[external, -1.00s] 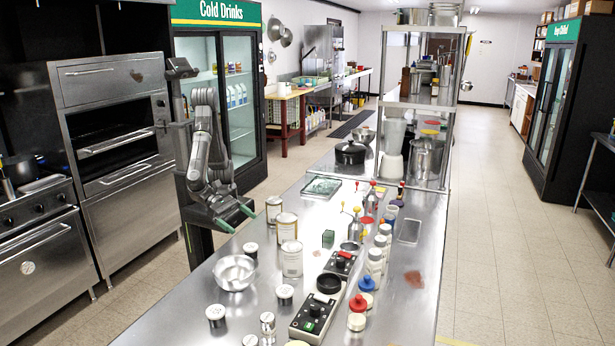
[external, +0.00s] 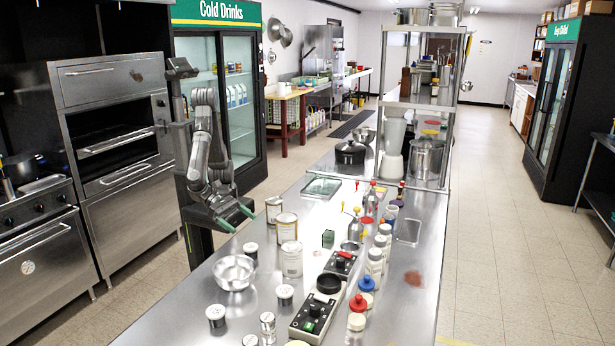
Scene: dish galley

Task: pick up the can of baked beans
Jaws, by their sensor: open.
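Several cans stand upright on the steel counter (external: 185,318): a rear can (external: 273,210), a middle can (external: 287,227) and a taller-looking front can (external: 292,260). Their labels are too small to read, so I cannot tell which one holds baked beans. My gripper (external: 238,219) has green fingertips and is open and empty. It is at the counter's left edge, to the left of the cans and apart from them.
A steel bowl (external: 234,272) and small lidded jars (external: 215,315) stand near the front left. Black control boxes (external: 314,317), bottles with red and blue caps (external: 366,285) and white jars (external: 375,262) crowd the right side. A glass tray (external: 321,187) lies behind the cans.

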